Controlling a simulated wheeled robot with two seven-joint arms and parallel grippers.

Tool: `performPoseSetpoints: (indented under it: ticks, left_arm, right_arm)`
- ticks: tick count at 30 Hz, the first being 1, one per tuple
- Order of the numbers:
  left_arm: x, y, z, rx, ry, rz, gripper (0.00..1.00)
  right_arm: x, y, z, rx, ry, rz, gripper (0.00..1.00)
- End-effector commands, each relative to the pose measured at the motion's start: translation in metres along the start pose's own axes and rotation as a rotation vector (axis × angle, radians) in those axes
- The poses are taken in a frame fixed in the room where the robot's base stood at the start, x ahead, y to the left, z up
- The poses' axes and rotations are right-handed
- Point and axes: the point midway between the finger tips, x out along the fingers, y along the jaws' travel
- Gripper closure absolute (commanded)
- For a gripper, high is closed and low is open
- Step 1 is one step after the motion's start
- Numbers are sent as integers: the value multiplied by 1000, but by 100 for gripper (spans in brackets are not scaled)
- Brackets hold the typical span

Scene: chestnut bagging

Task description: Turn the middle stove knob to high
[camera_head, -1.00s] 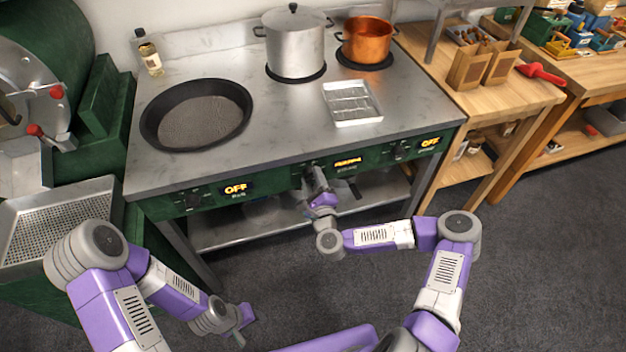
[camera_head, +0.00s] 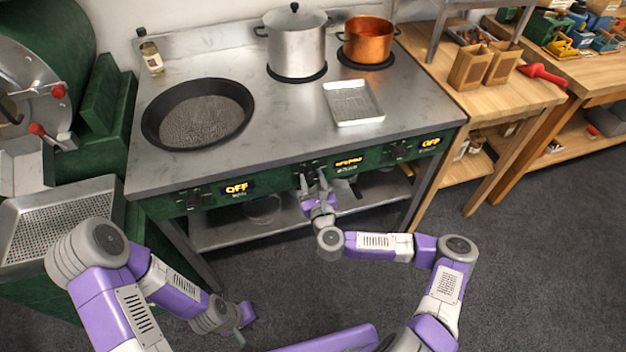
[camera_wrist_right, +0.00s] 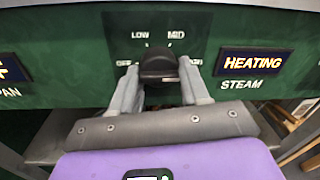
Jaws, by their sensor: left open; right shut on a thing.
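The middle stove knob (camera_head: 308,168) is black and sits on the green front panel. It also shows in the right wrist view (camera_wrist_right: 158,65), with OFF, LOW and MID printed around it and another label at right partly covered by a finger. I cannot tell where its pointer stands. My right gripper (camera_head: 314,181) is shut on this knob, one finger on each side (camera_wrist_right: 159,84). The display beside the knob (camera_wrist_right: 253,62) reads HEATING above STEAM. My left gripper (camera_head: 243,325) is open and empty, low in front of the stove.
The left knob (camera_head: 193,197) and right knob (camera_head: 400,149) have displays reading OFF. On the stovetop are a black pan (camera_head: 197,113), a steel pot (camera_head: 296,45), a copper pot (camera_head: 366,42) and a metal tray (camera_head: 353,102). Open floor lies before the stove.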

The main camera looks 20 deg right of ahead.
Motion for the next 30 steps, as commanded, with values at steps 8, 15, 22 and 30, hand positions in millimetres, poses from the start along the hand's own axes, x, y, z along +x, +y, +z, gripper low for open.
performPoseSetpoints:
  ticks: [8,15,22,30]
  left_arm:
    - [0,0,0,0,0,0,57]
    - [0,0,0,0,0,0,57]
    - [0,0,0,0,0,0,57]
    - [-1,0,0,0,0,0,57]
  right_arm:
    - [-1,3,-1,26,6,9,85]
    - [-1,3,-1,25,5,9,85]
    - [-1,2,-1,24,4,7,31]
    - [-3,1,0,22,2,4,31]
